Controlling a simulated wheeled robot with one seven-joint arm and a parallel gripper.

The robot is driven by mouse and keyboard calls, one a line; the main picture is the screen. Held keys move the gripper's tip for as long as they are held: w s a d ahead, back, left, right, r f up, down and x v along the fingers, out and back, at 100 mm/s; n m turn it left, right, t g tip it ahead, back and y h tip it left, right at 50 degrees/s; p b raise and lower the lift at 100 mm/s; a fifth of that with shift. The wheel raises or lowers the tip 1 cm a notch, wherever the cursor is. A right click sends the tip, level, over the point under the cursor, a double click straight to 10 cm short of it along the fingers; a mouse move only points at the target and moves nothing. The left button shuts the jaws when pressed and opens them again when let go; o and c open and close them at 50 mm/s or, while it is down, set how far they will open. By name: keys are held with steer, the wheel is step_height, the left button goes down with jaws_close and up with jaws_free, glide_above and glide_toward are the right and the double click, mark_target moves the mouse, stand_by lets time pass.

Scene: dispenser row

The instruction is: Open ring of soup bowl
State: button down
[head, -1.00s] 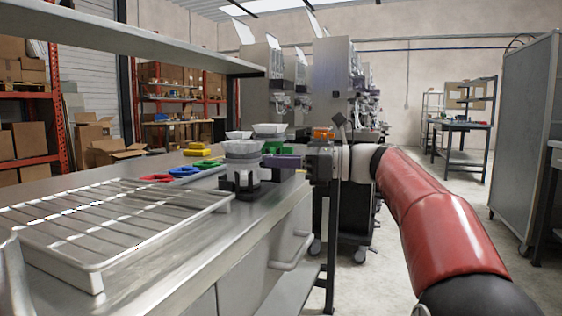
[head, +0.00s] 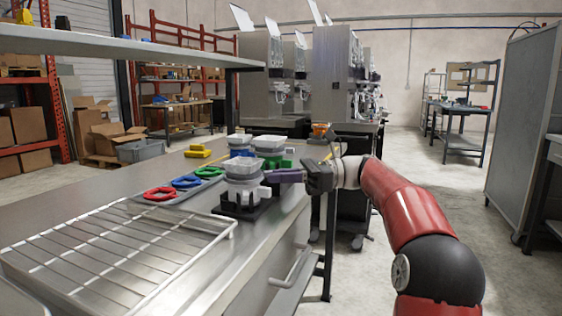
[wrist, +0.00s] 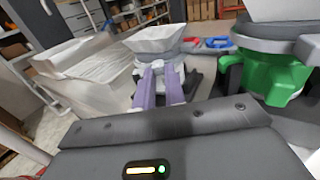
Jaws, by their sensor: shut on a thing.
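A pale bowl (head: 243,167) sits in a light grey ring (head: 243,190) on a black base (head: 238,210) near the counter's right edge. In the wrist view the bowl (wrist: 158,40) is straight ahead, past the fingertips. My gripper (head: 272,177) reaches in from the right, its purple fingers shut on the ring's near side. In the wrist view the fingers (wrist: 162,72) close around a small light part below the bowl. The fingers hide most of that part.
More bowls on stands, one with a green holder (wrist: 272,78), stand close behind. A wire rack (head: 225,232) fills the counter front. A door handle (head: 290,268) juts out below.

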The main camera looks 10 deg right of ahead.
steer(key=shift+w+f+n+g, duration=0.1)
steer(key=shift+w+n+g, duration=0.25)
steer(key=shift+g, duration=0.25)
steer(key=shift+w+f+n+g, duration=0.1)
steer(key=shift+w+n+g, duration=0.1)
steer(key=shift+n+g, duration=0.35)
steer(key=shift+r, duration=0.1)
steer(key=c, duration=1.4)
jaws_free()
steer(key=shift+c, duration=0.2)
steer(key=d, duration=0.8)
steer(key=shift+w, duration=0.15)
